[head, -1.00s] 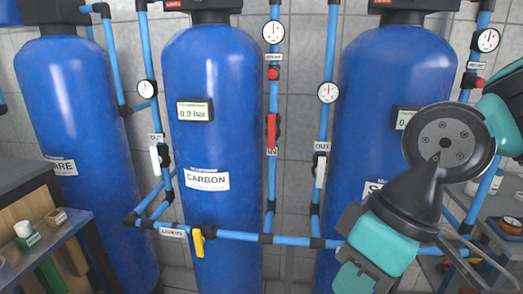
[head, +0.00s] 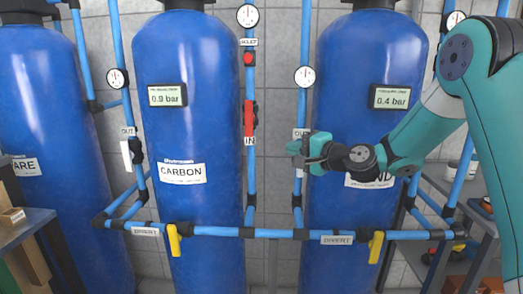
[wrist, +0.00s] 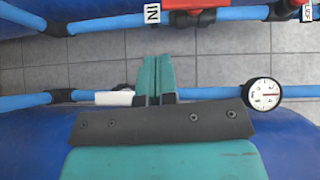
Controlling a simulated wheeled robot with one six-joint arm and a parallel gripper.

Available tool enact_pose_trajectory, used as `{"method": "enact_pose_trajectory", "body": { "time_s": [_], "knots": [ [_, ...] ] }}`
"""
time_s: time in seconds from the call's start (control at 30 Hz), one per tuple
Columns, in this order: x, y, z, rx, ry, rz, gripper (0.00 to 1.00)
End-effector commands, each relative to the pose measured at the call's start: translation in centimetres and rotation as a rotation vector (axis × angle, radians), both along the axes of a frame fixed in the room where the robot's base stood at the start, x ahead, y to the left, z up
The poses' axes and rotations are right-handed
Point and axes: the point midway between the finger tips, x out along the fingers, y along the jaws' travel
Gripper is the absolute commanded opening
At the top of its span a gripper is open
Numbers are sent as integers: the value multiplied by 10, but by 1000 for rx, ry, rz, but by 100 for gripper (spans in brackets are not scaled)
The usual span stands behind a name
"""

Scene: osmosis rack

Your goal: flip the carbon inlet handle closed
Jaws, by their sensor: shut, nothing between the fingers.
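The carbon inlet handle (head: 249,118) is red and stands upright along the blue pipe right of the carbon tank (head: 190,215), just above the IN label (head: 250,141). In the wrist view the red handle (wrist: 190,4) is cut off by the top edge, near its IN label (wrist: 152,13). My gripper (head: 292,147) is shut and empty. It is to the right of the handle and a little lower, apart from it, in front of the neighbouring outlet pipe. In the wrist view my closed teal fingers (wrist: 157,60) point up toward the inlet pipe.
A white outlet handle (wrist: 114,98) and a gauge (wrist: 263,94) sit on the pipe close to my fingers. Yellow divert handles (head: 174,240) hang from the low cross pipe (head: 215,231). The sand tank (head: 365,215) is behind my arm. Grey tile shows between the tanks.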

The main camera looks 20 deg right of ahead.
Motion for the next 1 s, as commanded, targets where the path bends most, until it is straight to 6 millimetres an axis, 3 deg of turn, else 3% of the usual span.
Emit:
{"method": "enact_pose_trajectory", "body": {
  "time_s": [0.03, 0.13, 0.57, 0.77, 1.0],
  "knots": [
    [7, -13, -7, 44, -6, -37, 0],
    [13, -25, -7, 90, -17, -73, 0],
    [19, -22, -5, 91, -17, -73, 0],
    [47, -6, -3, 88, -19, -71, 0],
    [93, 18, -3, 89, -18, -70, 0]
  ]
}}
